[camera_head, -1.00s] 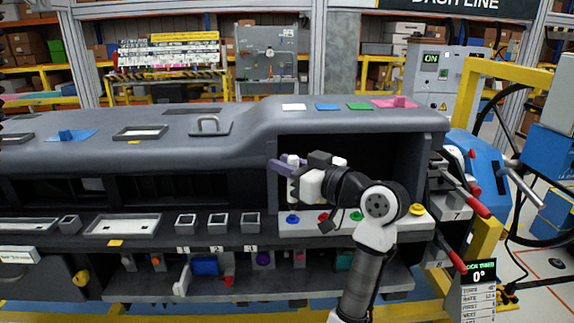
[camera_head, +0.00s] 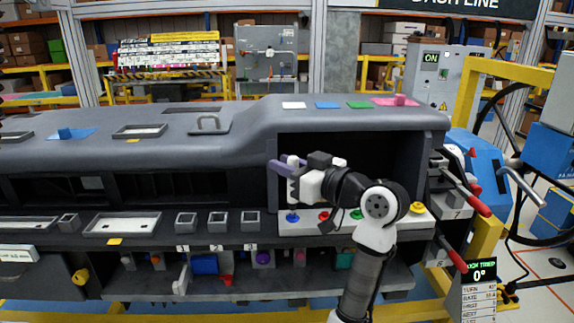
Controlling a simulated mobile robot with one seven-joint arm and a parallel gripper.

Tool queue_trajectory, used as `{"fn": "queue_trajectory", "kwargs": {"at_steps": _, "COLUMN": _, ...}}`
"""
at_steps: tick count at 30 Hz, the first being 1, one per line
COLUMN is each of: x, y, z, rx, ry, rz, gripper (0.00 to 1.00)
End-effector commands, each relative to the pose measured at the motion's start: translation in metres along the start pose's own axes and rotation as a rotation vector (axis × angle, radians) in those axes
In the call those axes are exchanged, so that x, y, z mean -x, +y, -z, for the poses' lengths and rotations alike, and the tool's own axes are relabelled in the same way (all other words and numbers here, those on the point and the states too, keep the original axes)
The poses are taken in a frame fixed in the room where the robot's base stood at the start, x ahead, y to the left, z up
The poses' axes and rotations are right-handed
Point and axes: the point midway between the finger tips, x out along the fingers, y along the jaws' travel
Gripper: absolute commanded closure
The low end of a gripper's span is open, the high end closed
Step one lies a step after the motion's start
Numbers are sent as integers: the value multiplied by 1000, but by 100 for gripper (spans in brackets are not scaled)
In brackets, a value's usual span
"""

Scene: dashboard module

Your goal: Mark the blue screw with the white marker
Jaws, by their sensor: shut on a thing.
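My gripper (camera_head: 286,168), with purple fingers, is shut on the white marker (camera_head: 293,188) in front of the open recess at the right of the dashboard. The marker is upright, its lower end just above the blue screw (camera_head: 292,218). I cannot tell whether the tip touches the screw. The blue screw stands at the left end of a white strip (camera_head: 305,229) at the recess floor. My gripper and wrist partly cover the marker and the recess.
A red screw (camera_head: 323,216), a green screw (camera_head: 356,214) and a yellow screw (camera_head: 417,208) stand along the same strip, close to my arm. The dashboard's overhang (camera_head: 350,120) is above my gripper. Red-handled levers (camera_head: 478,205) stand at the right.

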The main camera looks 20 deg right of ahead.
Motion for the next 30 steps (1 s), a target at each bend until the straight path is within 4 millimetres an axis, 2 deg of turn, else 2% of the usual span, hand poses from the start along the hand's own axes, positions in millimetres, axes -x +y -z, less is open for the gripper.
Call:
{"fn": "queue_trajectory", "kwargs": {"at_steps": 14, "x": 0, "y": 0, "z": 2, "rx": 0, "ry": 0, "rz": 0, "gripper": 100}}
{"fn": "queue_trajectory", "kwargs": {"at_steps": 30, "x": 0, "y": 0, "z": 35, "rx": 0, "ry": 0, "rz": 0, "gripper": 100}}
